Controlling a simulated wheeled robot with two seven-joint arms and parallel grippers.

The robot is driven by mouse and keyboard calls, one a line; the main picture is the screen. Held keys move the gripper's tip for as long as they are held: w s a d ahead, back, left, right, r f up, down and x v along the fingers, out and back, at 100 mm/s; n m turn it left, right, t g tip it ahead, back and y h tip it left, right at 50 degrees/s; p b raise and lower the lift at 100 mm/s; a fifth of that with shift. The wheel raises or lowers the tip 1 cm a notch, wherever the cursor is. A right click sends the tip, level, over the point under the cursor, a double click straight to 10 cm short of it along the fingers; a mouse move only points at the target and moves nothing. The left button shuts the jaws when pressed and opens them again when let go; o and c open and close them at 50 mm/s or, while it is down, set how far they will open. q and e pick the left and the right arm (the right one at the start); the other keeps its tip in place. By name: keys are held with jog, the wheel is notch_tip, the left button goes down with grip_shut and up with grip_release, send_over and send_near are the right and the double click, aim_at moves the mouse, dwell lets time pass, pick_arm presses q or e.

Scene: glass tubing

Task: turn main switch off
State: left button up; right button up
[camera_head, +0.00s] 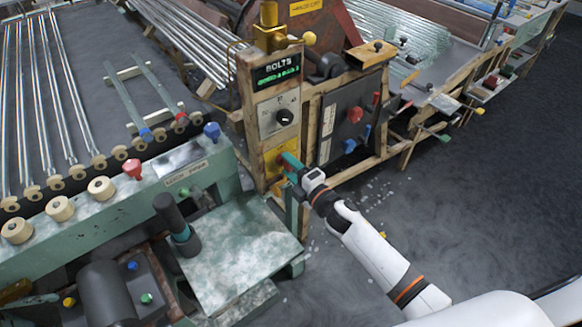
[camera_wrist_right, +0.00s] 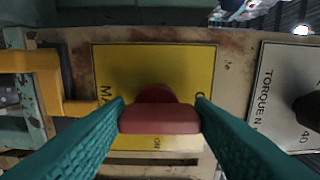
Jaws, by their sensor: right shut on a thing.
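The main switch is a red handle (camera_wrist_right: 160,118) on a yellow plate (camera_wrist_right: 180,62) in the right wrist view. The plate carries partly hidden lettering, with "ON" readable below the handle. My right gripper (camera_wrist_right: 160,120) has a teal finger on each side of the handle and is shut on it. In the head view, the yellow plate (camera_head: 271,165) is low on the front of the wooden control post, and my right gripper (camera_head: 288,167) is against it, hiding most of the switch. My left gripper is not in view.
Above the plate is a black torque knob (camera_head: 285,117) on a pale panel, under a green-lit display (camera_head: 278,76). In the wrist view a yellow bracket (camera_wrist_right: 45,80) is close on the left. A green machine (camera_head: 120,215) with glass tubes stands left; open floor (camera_head: 480,210) lies right.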

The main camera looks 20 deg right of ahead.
jog(key=o, duration=1)
jog(key=b+v, duration=0.1)
jog(key=v, duration=1.1)
jog(key=s+d+f+m+g+h, duration=0.2)
jog(key=s+f+m, duration=0.15)
jog(key=f, duration=0.65)
jog(key=s+d+f+m+g+h, duration=0.2)
jog(key=s+f+m+g, duration=0.15)
jog(key=f, duration=0.55)
jog(key=s+d+f+m+g+h, duration=0.1)
jog(key=s+f+m, duration=0.25)
jog(key=f, duration=0.65)
jog(key=s+f+m+g, duration=0.3)
jog(key=s+f, duration=0.2)
jog(key=s, duration=0.4)
jog(key=s+a+f+m+g, duration=0.1)
jog(key=s+f+m+g, duration=0.2)
jog(key=s+f, duration=0.3)
jog(key=s+a+f+m+g+h+p, duration=0.1)
jog(key=s+f+m+g, duration=0.2)
jog(key=s, duration=1.1)
jog(key=shift+a+f+g, duration=0.15)
jog(key=shift+f, duration=0.65)
jog(key=shift+a+f+g, duration=0.1)
jog(key=shift+f, duration=0.65)
